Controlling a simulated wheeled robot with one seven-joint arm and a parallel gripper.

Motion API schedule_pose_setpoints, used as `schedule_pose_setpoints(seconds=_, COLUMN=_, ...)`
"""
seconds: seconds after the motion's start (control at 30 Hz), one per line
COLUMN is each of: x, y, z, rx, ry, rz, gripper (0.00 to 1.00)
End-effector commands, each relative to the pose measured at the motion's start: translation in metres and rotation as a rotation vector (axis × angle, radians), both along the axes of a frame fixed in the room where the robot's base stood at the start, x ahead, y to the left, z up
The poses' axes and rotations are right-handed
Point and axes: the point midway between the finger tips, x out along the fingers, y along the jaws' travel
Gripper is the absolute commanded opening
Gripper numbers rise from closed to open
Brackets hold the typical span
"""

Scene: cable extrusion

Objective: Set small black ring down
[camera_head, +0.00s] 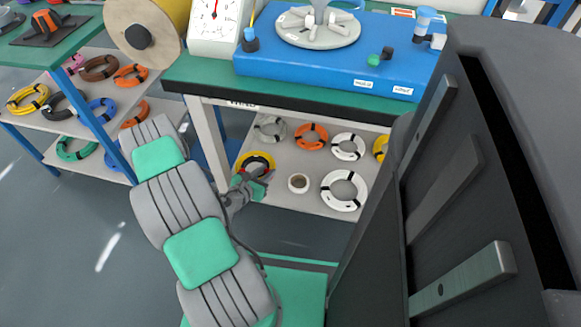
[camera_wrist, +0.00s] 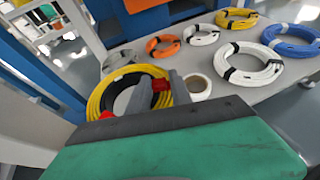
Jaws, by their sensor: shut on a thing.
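The small black ring (camera_wrist: 112,88) has red bands and shows in the wrist view at the left of centre, just past my green and grey gripper (camera_wrist: 177,88). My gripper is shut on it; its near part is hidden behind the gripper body. A yellow ring (camera_wrist: 97,99) lies around or right behind the black ring, and I cannot tell whether they touch.
The grey shelf (camera_head: 290,200) under the green-topped table also holds a white tape roll (camera_head: 298,183), a large white ring (camera_head: 344,190), an orange ring (camera_head: 311,136) and other rings. A table leg (camera_head: 207,145) stands close left of my gripper.

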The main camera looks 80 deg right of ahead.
Motion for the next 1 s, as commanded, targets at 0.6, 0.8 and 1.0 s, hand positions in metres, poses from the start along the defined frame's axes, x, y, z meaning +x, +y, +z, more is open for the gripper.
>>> schedule_pose_setpoints(seconds=0.6, x=-0.010, y=-0.093, z=-0.097, rx=0.001, ry=0.001, rz=0.005, gripper=0.00)
schedule_pose_setpoints(seconds=0.8, x=-0.009, y=-0.093, z=-0.109, rx=-0.002, ry=-0.001, rz=0.006, gripper=0.00)
schedule_pose_setpoints(seconds=1.0, x=-0.009, y=-0.093, z=-0.112, rx=-0.001, ry=0.000, rz=0.005, gripper=0.00)
